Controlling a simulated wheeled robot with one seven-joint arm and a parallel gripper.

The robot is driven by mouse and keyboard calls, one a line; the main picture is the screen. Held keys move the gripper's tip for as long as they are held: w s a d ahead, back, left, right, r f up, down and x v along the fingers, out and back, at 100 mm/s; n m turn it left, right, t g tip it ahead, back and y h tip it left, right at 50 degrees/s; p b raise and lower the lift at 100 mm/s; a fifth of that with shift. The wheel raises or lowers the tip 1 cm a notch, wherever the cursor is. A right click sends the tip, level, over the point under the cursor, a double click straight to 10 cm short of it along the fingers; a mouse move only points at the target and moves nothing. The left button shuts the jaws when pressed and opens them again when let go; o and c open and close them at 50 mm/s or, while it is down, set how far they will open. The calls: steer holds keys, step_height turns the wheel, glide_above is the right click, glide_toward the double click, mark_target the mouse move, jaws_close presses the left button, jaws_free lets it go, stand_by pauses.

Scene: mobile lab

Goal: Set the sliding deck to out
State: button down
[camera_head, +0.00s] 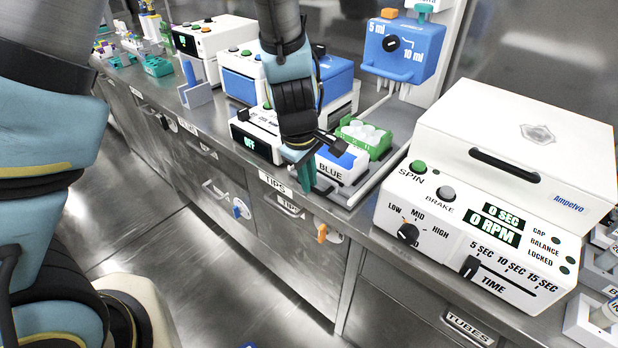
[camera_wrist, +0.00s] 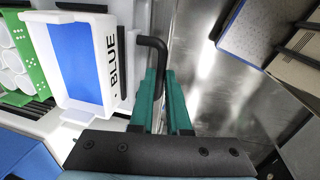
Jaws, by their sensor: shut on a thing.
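The sliding deck (camera_head: 372,181) is on the bench below the blue pipetting head (camera_head: 400,48). It bears a green rack (camera_head: 380,148) with white cups and a white tray with a blue face marked BLUE (camera_head: 343,160). My gripper (camera_head: 306,178) is at the deck's front edge, over the edge of the bench. In the wrist view its teal fingers (camera_wrist: 167,88) are shut on a black bent handle (camera_wrist: 153,43) beside the BLUE tray (camera_wrist: 80,60). The handle's lower part is hidden between the fingers. How far out the deck stands is hard to tell.
A white centrifuge (camera_head: 480,215) with SPIN and BRAKE buttons stands to the right. A white device with an OFF display (camera_head: 250,142) stands to the left. Drawers with handles lie below the bench edge. The floor (camera_head: 190,270) in front is clear.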

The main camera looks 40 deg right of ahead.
steer(key=shift+a, duration=0.2)
steer(key=c, duration=1.2)
jaws_free()
steer(key=shift+s+a, duration=0.1)
steer(key=shift+o, duration=0.2)
steer(key=shift+r, duration=0.1)
step_height(320, 180, up, 10)
steer(key=a+p, duration=0.1)
steer(key=shift+s+a+r+p, duration=0.2)
steer(key=shift+s+a+p, duration=0.05)
steer(key=shift+a+p, duration=0.15)
